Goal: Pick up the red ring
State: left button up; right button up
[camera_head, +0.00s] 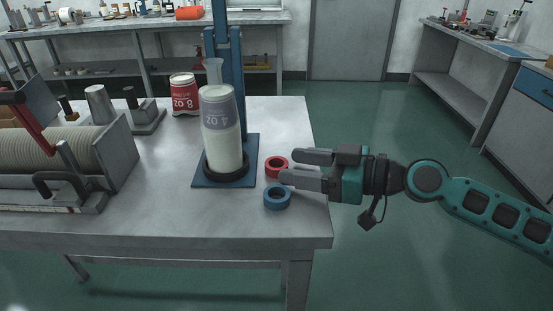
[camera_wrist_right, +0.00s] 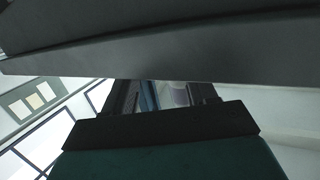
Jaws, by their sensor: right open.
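The red ring (camera_head: 276,166) lies flat on the metal table, to the right of the blue stand. A blue ring (camera_head: 277,197) lies just in front of it, nearer the table's front edge. My right gripper (camera_head: 287,166) comes in from the right with its two fingers apart, at the rings. In the head view its fingertips overlap the right edge of the red ring; I cannot tell whether they touch it. The jaws look empty. The right wrist view shows dark gripper parts and neither ring clearly. My left gripper is not in view.
The blue stand (camera_head: 198,178) holds a clear cylinder of white material (camera_head: 222,140) on a dark base. A red-and-white can (camera_head: 184,95) stands behind it. A roller machine (camera_head: 60,150) fills the table's left side.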

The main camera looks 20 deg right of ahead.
jog(key=shift+p+x, duration=0.4)
jog(key=shift+x, duration=0.5)
jog(key=shift+w+a, duration=0.15)
jog(key=shift+a, duration=0.05)
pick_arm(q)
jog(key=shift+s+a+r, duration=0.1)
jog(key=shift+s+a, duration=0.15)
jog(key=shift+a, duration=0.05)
pick_arm(e)
jog(key=c, duration=0.8)
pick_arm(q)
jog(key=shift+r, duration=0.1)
pick_arm(e)
jog(key=shift+r, duration=0.1)
jog(key=shift+c, duration=0.2)
